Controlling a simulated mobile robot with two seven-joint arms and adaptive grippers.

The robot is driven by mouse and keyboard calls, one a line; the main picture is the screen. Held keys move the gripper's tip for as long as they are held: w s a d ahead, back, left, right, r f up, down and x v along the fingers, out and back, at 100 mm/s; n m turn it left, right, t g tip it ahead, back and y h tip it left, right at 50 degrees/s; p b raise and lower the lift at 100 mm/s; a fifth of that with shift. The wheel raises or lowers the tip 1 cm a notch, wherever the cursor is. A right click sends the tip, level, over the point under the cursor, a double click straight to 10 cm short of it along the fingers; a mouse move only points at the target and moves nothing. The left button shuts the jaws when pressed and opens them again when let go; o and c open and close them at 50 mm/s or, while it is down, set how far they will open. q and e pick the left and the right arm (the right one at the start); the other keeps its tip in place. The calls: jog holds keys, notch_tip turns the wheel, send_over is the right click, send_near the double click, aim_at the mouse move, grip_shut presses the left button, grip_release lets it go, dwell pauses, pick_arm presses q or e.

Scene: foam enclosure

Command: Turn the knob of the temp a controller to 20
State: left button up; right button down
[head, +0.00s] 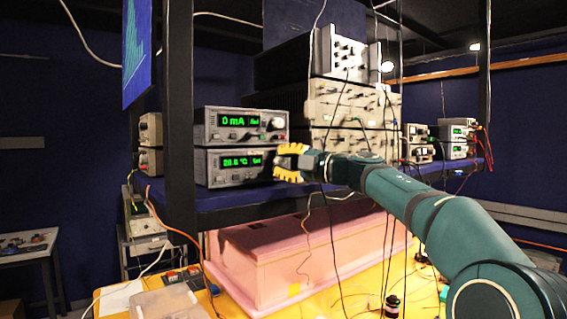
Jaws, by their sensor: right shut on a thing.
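The temperature controller (232,183) is the lower of two stacked grey boxes on the blue shelf. Its green display (242,162) shows a °C value that looks like 28.6, though the small digits are hard to read. My right gripper (287,162) reaches in from the right, with its yellow fingers at the right end of the controller's front. The fingers are shut on the controller's knob and hide it. My left gripper is not in view.
The upper box (222,136) reads 0 mA and has its own knob (277,123) just above my fingers. A dark post (180,120) stands left of the boxes. Taller instruments (345,103) with hanging cables stand behind my arm. A pink foam box (290,262) lies below the shelf.

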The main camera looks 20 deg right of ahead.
jog(key=shift+r, duration=0.1)
jog(key=c, duration=0.8)
grip_release()
jog(key=shift+o, duration=0.2)
jog(key=r+v, duration=0.1)
jog(key=v, duration=1.1)
jog(key=shift+f, duration=0.5)
